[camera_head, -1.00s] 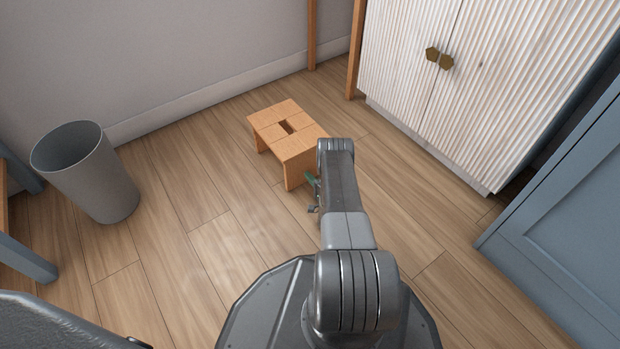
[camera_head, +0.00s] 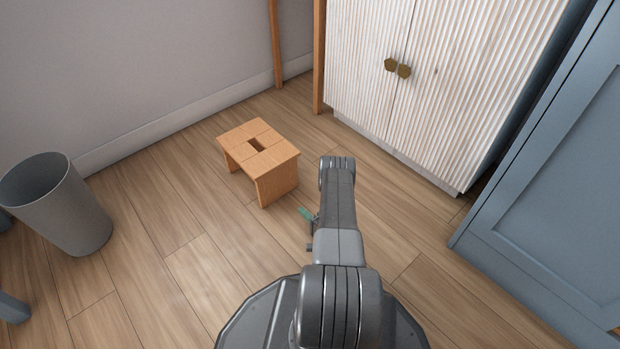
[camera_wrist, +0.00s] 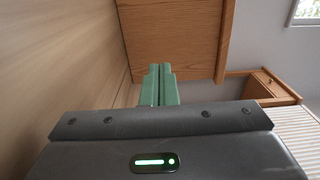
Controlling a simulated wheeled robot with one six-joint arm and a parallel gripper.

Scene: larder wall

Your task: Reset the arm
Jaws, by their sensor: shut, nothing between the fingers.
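My arm (camera_head: 338,215) reaches forward over the floor, its upper end bent down. My gripper (camera_head: 306,214) shows in the head view only as a small green piece to the left of the arm; the rest is hidden behind it. In the wrist view my gripper's green fingers (camera_wrist: 160,72) are together with nothing between them. The wooden stool (camera_head: 259,155) stands on the floor just beyond and left of the gripper, apart from it in the head view.
A grey bin (camera_head: 60,205) stands at the left. A white fluted cabinet (camera_head: 430,90) and a blue panelled unit (camera_head: 550,200) are at the right. A wooden panel (camera_wrist: 175,35) shows close beyond the fingers. Floor between bin and stool is clear.

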